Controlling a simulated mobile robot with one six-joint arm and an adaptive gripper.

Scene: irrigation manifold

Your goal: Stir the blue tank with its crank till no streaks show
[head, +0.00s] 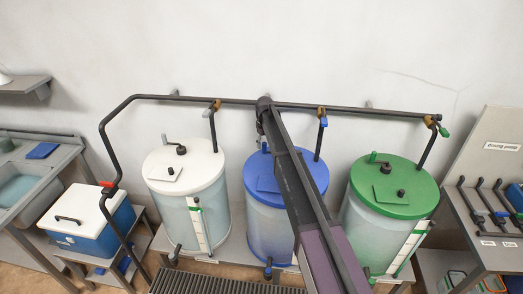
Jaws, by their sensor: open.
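The blue tank (265,232) stands in the middle, with a blue lid (259,184) and a translucent pale blue body. My arm crosses in front of it and hides the right part of its lid and body. A small blue upright piece (264,147), which looks like the crank's handle, shows at the back of the lid; the rest of the crank is hidden or too small to make out. My gripper (261,133) is small and dark above the back of the lid, close to this piece; it is open, and contact cannot be told. Streaks in the tank cannot be made out.
A white-lidded tank (185,165) stands left and a green-lidded tank (412,185) right. A dark overhead pipe (350,109) with downpipes runs behind and above the tanks. A dark floor grate (215,283) lies in front.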

